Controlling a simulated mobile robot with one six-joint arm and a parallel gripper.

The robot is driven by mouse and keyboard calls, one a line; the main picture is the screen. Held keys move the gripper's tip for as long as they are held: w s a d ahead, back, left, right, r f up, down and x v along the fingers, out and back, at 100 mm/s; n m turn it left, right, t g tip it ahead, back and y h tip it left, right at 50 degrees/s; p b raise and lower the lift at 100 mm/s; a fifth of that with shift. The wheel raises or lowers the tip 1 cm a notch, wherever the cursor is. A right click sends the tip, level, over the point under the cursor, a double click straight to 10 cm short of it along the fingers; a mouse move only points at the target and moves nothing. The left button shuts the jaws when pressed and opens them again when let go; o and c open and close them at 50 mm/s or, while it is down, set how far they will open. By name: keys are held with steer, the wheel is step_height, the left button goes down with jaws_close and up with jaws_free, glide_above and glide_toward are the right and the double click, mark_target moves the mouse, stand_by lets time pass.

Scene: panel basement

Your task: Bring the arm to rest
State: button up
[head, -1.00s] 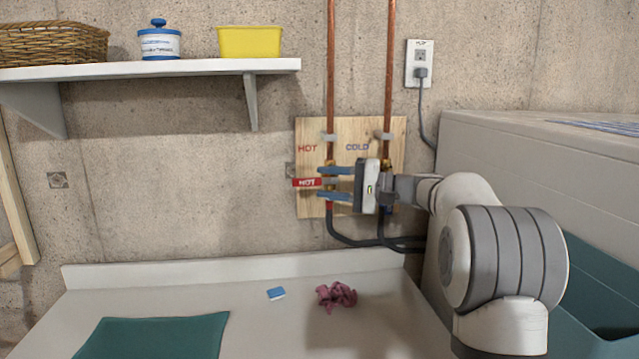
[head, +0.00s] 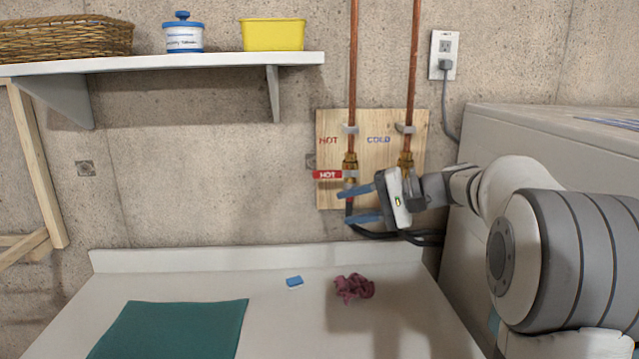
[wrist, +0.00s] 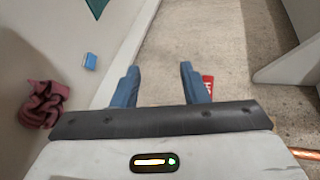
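My gripper (head: 364,205) is in front of the wooden valve board (head: 390,135), its two blue fingers pointing left. The fingers are apart with nothing between them. The wrist view shows the same open gap between the fingers (wrist: 156,88). In the wrist view the red tag (wrist: 208,84) shows beside the right finger. My arm reaches in from the right.
Two copper pipes (head: 353,65) run down to the board, with dark hoses (head: 385,234) below. The counter (head: 270,325) carries a blue sponge (head: 294,282), a crumpled maroon cloth (head: 354,288) and a green mat (head: 175,330). A shelf (head: 200,65) is at upper left, a white machine (head: 530,130) at right.

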steer(key=s+a+f+g+h+p, duration=0.1)
steer(key=s+f+h, duration=0.2)
steer(key=s, duration=0.4)
steer(key=s+a+f+g+h+p, duration=0.1)
steer(key=s+f+h+p, duration=0.15)
steer(key=s, duration=0.35)
steer(key=s+d+f+n+h+p, duration=0.1)
steer(key=s+d+f+n+h, duration=0.1)
steer(key=s, duration=0.6)
steer(key=s+d+f+n+h+p, duration=0.1)
steer(key=s+d+f+n+h, duration=0.1)
steer(key=s+d+f+h, duration=0.3)
steer(key=s+h, duration=0.1)
steer(key=s, duration=0.2)
steer(key=shift+p, duration=0.4)
